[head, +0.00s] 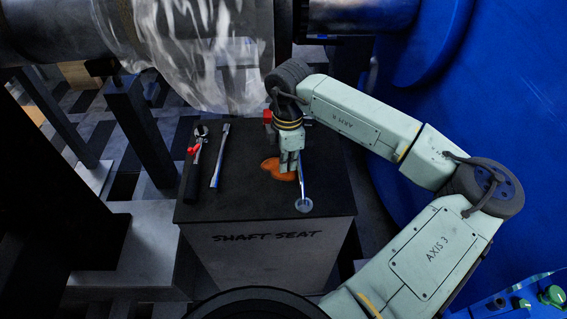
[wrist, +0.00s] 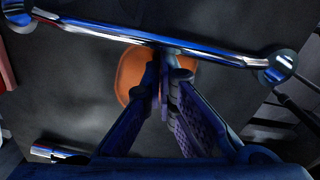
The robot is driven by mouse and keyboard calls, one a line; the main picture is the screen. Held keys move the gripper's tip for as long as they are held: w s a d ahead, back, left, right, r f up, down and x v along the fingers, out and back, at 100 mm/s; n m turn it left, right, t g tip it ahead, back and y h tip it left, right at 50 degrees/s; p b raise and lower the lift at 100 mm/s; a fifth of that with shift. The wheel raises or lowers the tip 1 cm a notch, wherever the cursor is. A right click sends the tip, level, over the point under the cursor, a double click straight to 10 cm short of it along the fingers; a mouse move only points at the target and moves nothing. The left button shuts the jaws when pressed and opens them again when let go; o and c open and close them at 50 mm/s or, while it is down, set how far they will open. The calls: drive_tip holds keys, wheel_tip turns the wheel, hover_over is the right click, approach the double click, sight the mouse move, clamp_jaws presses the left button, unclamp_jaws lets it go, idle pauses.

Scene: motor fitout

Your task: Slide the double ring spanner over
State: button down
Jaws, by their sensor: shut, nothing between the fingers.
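The double ring spanner (wrist: 150,38) is a long chrome bar with a ring at each end. It runs across the top of the wrist view and lies on the dark bench top. In the head view its near ring (head: 303,205) shows at the bench's front, and its far part is partly hidden by my gripper. My gripper (head: 289,172) points down, shut and empty, on the left side of the spanner. In the wrist view the fingertips (wrist: 168,75) are close against the bar's edge; I cannot tell whether they touch. An orange patch (head: 270,166) lies under them.
A black-handled ratchet with red (head: 193,170) and a silver bar tool (head: 219,157) lie at left. A red item (head: 267,116) stands behind my gripper. A big blue housing (head: 490,90) rises at right. The front of the top is mostly clear.

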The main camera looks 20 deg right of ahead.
sight(316, 163)
drive_tip(key=d+b, duration=0.1)
drive_tip(key=d, duration=0.1)
drive_tip(key=d+b, duration=0.2)
drive_tip(key=d, duration=0.1)
drive_tip(key=d+b, duration=0.1)
drive_tip(key=d, duration=0.1)
drive_tip(key=shift+w+d+f, duration=0.1)
drive_tip(key=shift+d+f, duration=0.15)
drive_tip(key=shift+d, duration=0.15)
drive_tip(key=shift+d+r, duration=0.2)
drive_tip(key=shift+d, duration=0.3)
